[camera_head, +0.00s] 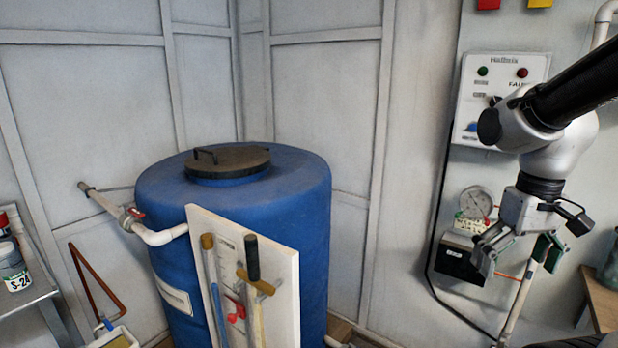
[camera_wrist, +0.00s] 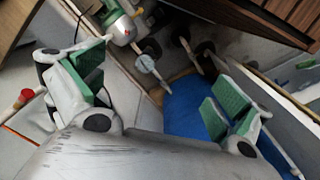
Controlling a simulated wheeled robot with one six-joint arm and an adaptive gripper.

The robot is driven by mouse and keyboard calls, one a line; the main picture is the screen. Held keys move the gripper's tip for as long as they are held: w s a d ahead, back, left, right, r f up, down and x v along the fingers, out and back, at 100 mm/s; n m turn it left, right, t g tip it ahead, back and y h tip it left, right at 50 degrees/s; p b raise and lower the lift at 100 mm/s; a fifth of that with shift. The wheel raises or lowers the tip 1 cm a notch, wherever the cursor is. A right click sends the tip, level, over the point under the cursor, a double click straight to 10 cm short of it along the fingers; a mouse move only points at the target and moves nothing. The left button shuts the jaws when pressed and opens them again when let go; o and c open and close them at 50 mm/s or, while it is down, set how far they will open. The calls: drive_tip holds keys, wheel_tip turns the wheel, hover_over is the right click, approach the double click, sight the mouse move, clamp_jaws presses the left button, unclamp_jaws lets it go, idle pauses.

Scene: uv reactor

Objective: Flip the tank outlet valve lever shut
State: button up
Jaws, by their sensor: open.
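The blue tank (camera_head: 300,200) stands left of centre in the head view, with a dark lid on top. A white pipe (camera_head: 160,237) leaves its upper left side and carries a valve with a small red lever (camera_head: 136,212). Whether this is the outlet valve I cannot tell. The tank's lower part is largely hidden by a white panel and the picture's edge. My gripper (camera_head: 516,258) is open and empty at the right, well apart from the tank. In the wrist view, its green-padded fingers (camera_wrist: 158,68) are spread, with a blue surface beyond them.
A control box (camera_head: 500,90), a gauge (camera_head: 476,202) and a vertical pipe are near my arm. A shelf (camera_head: 25,290) is at left. The wrist view shows a green pump-like unit (camera_wrist: 122,25).

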drive_tip(key=s+r+t, duration=0.3)
drive_tip(key=r+t, duration=0.1)
drive_tip(key=r, duration=0.3)
drive_tip(key=shift+d, duration=0.45)
